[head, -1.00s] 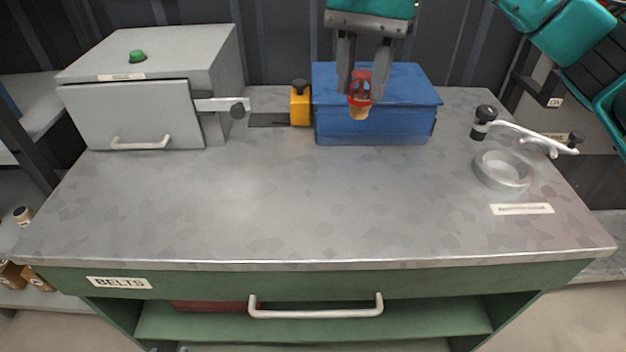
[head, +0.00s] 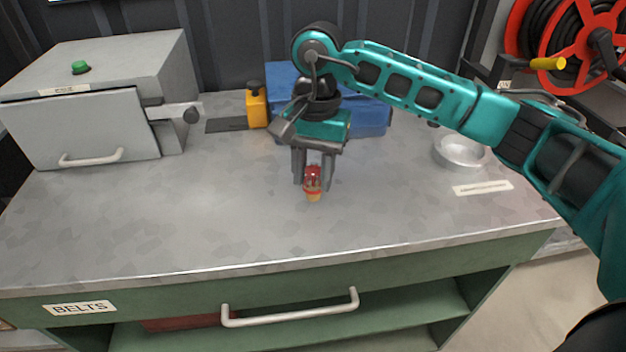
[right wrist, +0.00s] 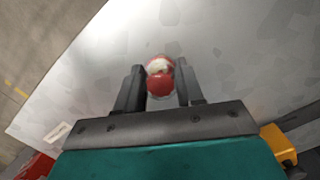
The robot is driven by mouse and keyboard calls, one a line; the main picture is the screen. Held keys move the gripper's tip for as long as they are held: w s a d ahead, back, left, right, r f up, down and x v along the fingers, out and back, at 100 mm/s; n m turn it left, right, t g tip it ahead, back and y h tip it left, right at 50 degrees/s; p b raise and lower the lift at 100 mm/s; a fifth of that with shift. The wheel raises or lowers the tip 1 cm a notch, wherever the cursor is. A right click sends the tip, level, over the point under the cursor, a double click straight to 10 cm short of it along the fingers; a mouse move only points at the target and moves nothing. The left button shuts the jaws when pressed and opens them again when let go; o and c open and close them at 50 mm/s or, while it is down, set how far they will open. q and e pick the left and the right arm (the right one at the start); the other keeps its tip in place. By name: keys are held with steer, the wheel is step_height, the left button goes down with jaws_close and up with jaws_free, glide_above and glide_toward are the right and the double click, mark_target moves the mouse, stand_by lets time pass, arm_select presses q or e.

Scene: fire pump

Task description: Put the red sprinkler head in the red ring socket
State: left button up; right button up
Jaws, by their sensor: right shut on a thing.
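The red sprinkler head (head: 313,180) has a red frame and a tan lower end. My right gripper (head: 313,184) is shut on it and points down over the middle of the bench, with the tan end lowest. In the right wrist view the sprinkler head (right wrist: 160,78) sits between the two dark fingers of the gripper (right wrist: 160,85), above the grey bench top. I cannot tell exactly how high it is held. I do not see the red ring socket in these frames. My left gripper is not in view.
The metal bench top (head: 180,215) is clear at front and middle. A grey cabinet (head: 90,125) stands at left, a yellow bottle (head: 257,108) and blue box (head: 370,118) behind, a round metal dish (head: 460,152) at right. A red hose reel (head: 520,30) hangs at back right.

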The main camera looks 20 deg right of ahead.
steer(key=shift+f, duration=1.15)
steer(key=shift+f, duration=0.25)
steer(key=o, duration=1.1)
steer(key=shift+r, duration=0.1)
